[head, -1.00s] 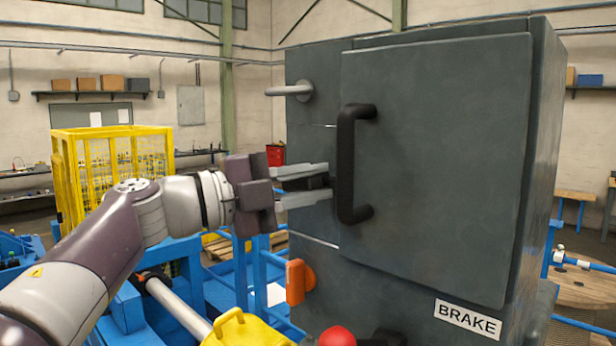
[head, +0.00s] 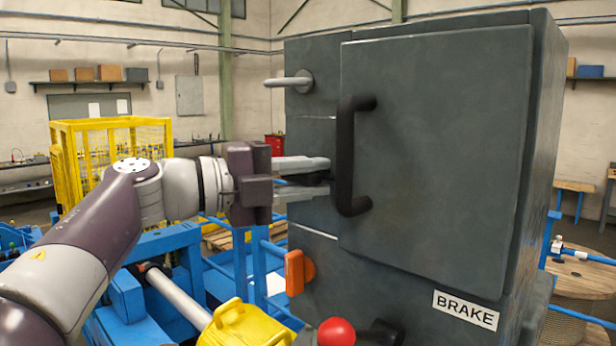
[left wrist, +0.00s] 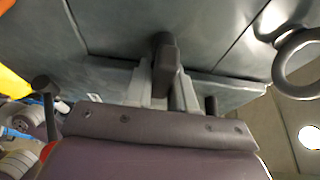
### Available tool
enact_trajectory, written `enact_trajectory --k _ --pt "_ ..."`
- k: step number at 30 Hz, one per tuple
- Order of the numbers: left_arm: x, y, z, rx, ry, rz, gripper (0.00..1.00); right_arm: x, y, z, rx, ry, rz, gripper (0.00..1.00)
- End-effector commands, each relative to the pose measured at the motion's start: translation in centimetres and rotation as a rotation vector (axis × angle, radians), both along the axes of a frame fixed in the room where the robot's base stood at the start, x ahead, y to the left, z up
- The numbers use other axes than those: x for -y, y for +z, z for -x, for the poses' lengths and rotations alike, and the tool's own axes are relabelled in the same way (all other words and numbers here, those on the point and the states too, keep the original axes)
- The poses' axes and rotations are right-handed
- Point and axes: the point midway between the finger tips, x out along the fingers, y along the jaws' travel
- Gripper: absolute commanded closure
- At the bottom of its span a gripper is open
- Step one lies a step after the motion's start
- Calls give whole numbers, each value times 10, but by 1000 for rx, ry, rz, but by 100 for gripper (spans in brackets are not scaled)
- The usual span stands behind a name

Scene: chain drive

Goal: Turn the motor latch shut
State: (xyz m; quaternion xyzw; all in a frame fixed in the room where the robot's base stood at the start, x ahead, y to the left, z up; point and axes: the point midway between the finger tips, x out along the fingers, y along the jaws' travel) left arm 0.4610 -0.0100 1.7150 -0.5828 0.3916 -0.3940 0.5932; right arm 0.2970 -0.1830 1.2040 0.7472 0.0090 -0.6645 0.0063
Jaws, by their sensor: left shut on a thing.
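The large dark grey cabinet (head: 430,170) fills the right of the head view, with a black bar handle (head: 345,155) on its door. My left gripper (head: 318,178) is at the cabinet's left front, just left of that handle. Its fingers are shut on a small dark latch (left wrist: 165,60), seen between them in the left wrist view. In the head view the fingers and the door handle mostly hide the latch, so its exact angle is hard to tell. My right gripper is not in view.
A grey lever (head: 290,81) sticks out above the gripper and an orange knob (head: 297,272) sits below it. A red ball knob (head: 336,333) and a yellow part (head: 245,326) are at the bottom. A yellow cage (head: 110,160) stands at the back left.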

Motion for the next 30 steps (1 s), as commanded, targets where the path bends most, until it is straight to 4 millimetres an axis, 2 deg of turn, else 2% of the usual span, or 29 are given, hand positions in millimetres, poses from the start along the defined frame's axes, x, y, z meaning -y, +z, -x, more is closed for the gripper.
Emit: enact_trajectory --k 1,2,3,11,14,17,24,30 --pt "0 -3 0 -3 -2 -4 66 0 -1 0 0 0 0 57" --pt "0 -3 0 -3 -2 -4 56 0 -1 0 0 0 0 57" --pt "0 -3 0 -3 -2 -4 55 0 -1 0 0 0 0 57" --pt "-1 -2 0 -2 0 -1 55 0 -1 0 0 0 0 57" --pt "-8 -3 2 0 2 -1 55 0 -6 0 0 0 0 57" --pt "-25 -5 9 2 4 -2 55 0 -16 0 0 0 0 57" --pt "-80 -5 32 0 6 -2 55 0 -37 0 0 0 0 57" --pt "-110 -3 45 -2 3 -2 55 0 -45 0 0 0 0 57"
